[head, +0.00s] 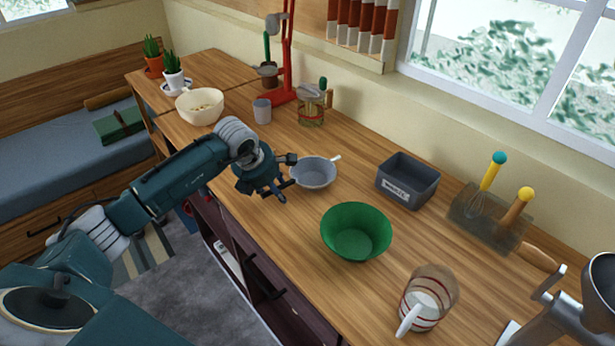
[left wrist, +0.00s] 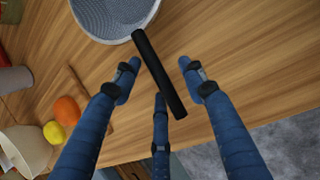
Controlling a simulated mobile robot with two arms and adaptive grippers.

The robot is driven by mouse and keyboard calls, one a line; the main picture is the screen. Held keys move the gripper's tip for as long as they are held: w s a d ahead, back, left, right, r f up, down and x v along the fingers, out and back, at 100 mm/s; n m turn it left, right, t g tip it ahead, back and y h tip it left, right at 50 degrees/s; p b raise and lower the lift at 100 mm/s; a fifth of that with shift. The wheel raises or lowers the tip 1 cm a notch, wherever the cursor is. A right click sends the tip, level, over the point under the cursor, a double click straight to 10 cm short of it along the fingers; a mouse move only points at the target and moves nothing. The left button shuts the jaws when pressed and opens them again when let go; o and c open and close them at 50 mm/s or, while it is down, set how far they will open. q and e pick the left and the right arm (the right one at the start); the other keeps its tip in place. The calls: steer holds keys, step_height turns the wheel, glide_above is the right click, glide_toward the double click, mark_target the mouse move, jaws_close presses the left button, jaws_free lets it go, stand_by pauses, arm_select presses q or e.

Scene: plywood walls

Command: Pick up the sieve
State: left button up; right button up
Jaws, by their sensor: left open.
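The sieve (head: 313,172) is a round grey mesh bowl resting on the wooden counter near its front edge. A small pale tab points away on its far side. In the left wrist view its bowl (left wrist: 115,14) is at the top, and its black handle (left wrist: 158,75) runs down between my fingers. My left gripper (head: 285,178) is open at the handle side of the sieve. In the left wrist view the gripper (left wrist: 159,80) has blue fingers on both sides of the handle, apart from it. Whether the middle finger touches the handle is unclear. My right gripper is not in view.
A green bowl (head: 355,238) stands right of the sieve, a dark grey bin (head: 408,183) behind it. A striped glass jug (head: 427,300), a utensil holder (head: 485,222) and a red stand (head: 287,60) are also on the counter. Bare counter surrounds the sieve.

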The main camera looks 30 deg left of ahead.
arm_select(q)
jaws_close()
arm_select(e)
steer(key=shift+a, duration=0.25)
arm_select(q)
steer(key=shift+r, duration=0.1)
